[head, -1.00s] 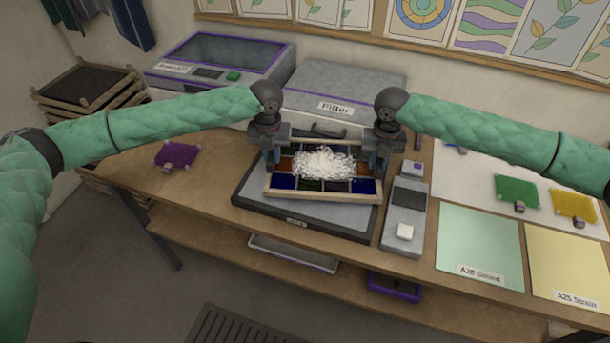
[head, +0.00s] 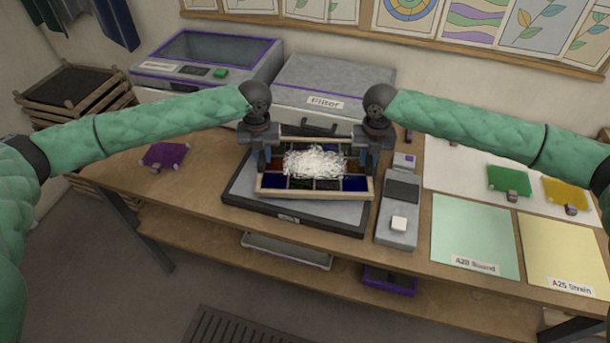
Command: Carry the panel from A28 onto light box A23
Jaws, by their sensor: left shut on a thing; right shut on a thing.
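A wood-framed panel (head: 347,190) of dark coloured glass squares carries a heap of white shreds (head: 316,162). My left gripper (head: 263,162) is shut on its left side, and my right gripper (head: 369,161) is shut on its right side. The panel looks about level over the dark-rimmed light box (head: 320,207); I cannot tell whether it touches the box. The small label on the box's front is too blurred to read. The pale green sheet labelled A28 (head: 470,230) lies bare at the right.
A grey device with a white button (head: 399,223) stands close to the right of the light box. The grey Filter box (head: 310,82) is behind. A purple square (head: 165,155) lies at the left, and green (head: 508,179) and yellow (head: 565,194) squares at the right.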

